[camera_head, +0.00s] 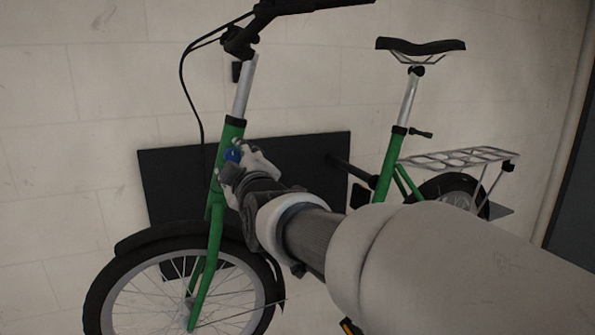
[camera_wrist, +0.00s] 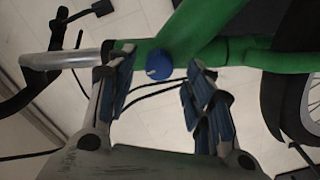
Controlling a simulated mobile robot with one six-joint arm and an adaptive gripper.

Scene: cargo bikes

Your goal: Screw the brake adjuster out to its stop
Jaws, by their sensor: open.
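The brake adjuster appears to be a blue round knob (camera_wrist: 159,65) with a small white mark, on the green frame tube (camera_wrist: 200,28) in the wrist view. In the head view the knob (camera_head: 232,155) sits high on the front of the green bike, below the seatless silver stem. My gripper (camera_wrist: 160,62) is open, with one finger to the left of the knob and one to the right. Gaps show between the knob and both fingers, so it is not gripped. In the head view my gripper (camera_head: 247,163) is close at the tube and partly covers it.
Black cables (camera_wrist: 150,92) run behind the knob between my fingers. The handlebar (camera_head: 300,6) is above, and the front wheel (camera_head: 185,300) with its mudguard is below. A black panel (camera_head: 300,150) is behind the frame. The saddle (camera_head: 420,46) and rear rack (camera_head: 460,157) are at right.

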